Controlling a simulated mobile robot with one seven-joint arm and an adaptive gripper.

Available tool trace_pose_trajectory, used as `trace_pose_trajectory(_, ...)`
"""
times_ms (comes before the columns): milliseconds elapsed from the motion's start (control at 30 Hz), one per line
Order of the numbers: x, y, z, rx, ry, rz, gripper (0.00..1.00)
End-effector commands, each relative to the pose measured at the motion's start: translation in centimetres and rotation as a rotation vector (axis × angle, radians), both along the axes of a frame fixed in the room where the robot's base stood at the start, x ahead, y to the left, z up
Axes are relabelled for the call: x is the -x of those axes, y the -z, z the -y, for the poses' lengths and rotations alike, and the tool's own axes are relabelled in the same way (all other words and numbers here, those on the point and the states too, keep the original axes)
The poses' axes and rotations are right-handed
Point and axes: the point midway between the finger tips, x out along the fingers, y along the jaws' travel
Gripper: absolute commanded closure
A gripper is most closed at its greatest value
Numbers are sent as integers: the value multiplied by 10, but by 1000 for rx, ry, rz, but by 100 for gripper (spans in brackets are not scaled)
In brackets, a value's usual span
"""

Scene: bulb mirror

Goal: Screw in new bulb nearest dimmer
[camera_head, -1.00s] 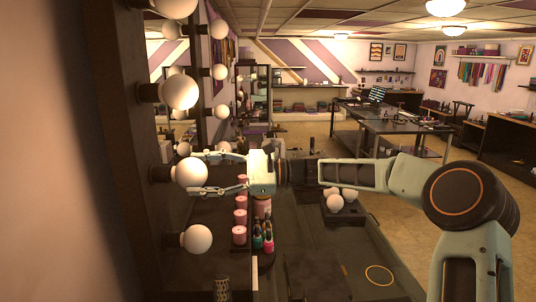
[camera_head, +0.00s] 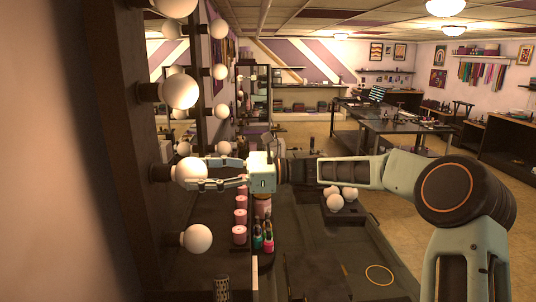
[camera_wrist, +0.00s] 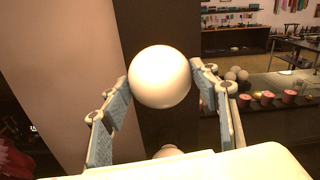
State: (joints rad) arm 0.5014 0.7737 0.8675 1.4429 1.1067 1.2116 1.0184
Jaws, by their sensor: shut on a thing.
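A round white bulb (camera_head: 188,171) sits at its dark socket on the dark mirror frame (camera_head: 125,190). My gripper (camera_head: 197,174) reaches it from the right, with its fingers shut on the globe from two sides. In the wrist view the held bulb (camera_wrist: 160,77) lies between the two fingertips, against the dark frame. Whether its base is seated in the socket is hidden behind the globe. Other frame bulbs are a lower bulb (camera_head: 197,238) and an upper bulb (camera_head: 180,91). I cannot make out the dimmer.
Several loose white bulbs sit in a dark tray (camera_head: 352,208) on the counter. Pink jars (camera_head: 239,218) and small bottles (camera_head: 268,242) stand below my gripper. A dark textured cylinder (camera_head: 221,289) stands at the near edge. The counter (camera_head: 310,235) has bare room right of the bottles.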

Motion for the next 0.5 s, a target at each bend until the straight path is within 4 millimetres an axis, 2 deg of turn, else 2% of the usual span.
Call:
trace_pose_trajectory(267,1,-4,-3,-5,-4,-28,72)
trace_pose_trajectory(500,2,-4,-4,11,-5,-295,72)
